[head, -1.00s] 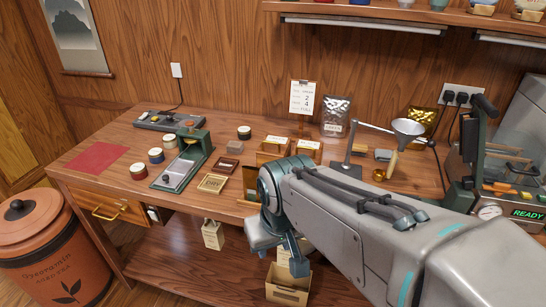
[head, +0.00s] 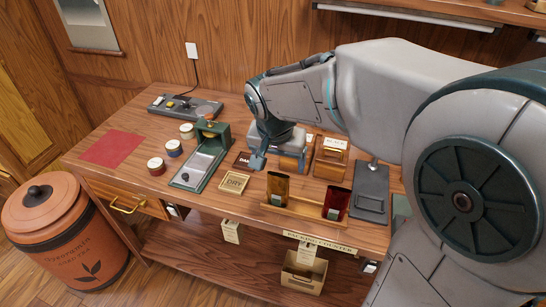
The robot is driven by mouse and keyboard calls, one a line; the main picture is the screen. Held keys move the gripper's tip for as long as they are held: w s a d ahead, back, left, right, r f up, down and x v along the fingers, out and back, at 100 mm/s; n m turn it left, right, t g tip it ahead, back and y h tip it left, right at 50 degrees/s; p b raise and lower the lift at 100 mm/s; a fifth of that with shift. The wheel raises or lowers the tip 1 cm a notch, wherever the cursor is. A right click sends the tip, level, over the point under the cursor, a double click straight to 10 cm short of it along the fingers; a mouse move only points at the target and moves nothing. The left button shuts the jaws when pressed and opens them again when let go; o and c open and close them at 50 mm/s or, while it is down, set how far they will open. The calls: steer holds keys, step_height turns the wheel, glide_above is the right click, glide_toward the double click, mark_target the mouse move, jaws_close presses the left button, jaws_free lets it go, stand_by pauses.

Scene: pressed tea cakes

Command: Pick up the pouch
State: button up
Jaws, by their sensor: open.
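Two pouches stand near the front edge of the wooden counter: an amber-brown pouch (head: 278,188) and a dark red pouch (head: 336,203) to its right. Both stand upright at a low wooden rack (head: 304,208), and each has a small pale label. My gripper (head: 258,162) is open and points down above the counter, just behind and left of the amber-brown pouch. I see no contact with either pouch. My arm covers the back right of the counter, and the fingertips are small in the view.
A green press (head: 203,158) and several tins stand left of my gripper. A "DRY" tray (head: 233,182) lies in front of it. Wooden boxes (head: 333,155) and a dark stand (head: 370,190) are to the right. A red mat (head: 112,148) lies far left.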

mark_target(276, 175)
steer(key=x, duration=0.2)
steer(key=a+x, duration=0.1)
steer(key=x, duration=0.2)
steer(key=w+x, duration=0.1)
steer(key=x, duration=0.2)
steer(key=shift+a+f, duration=0.1)
steer(key=shift+a, duration=0.05)
steer(key=shift+s+p+x, duration=0.15)
steer(key=shift+p+x, duration=0.15)
steer(key=shift+x, duration=1.05)
steer(key=shift+s+p+x, duration=0.1)
steer(key=shift+p+x, duration=0.15)
steer(key=shift+x, duration=1.1)
steer(key=c, duration=1.1)
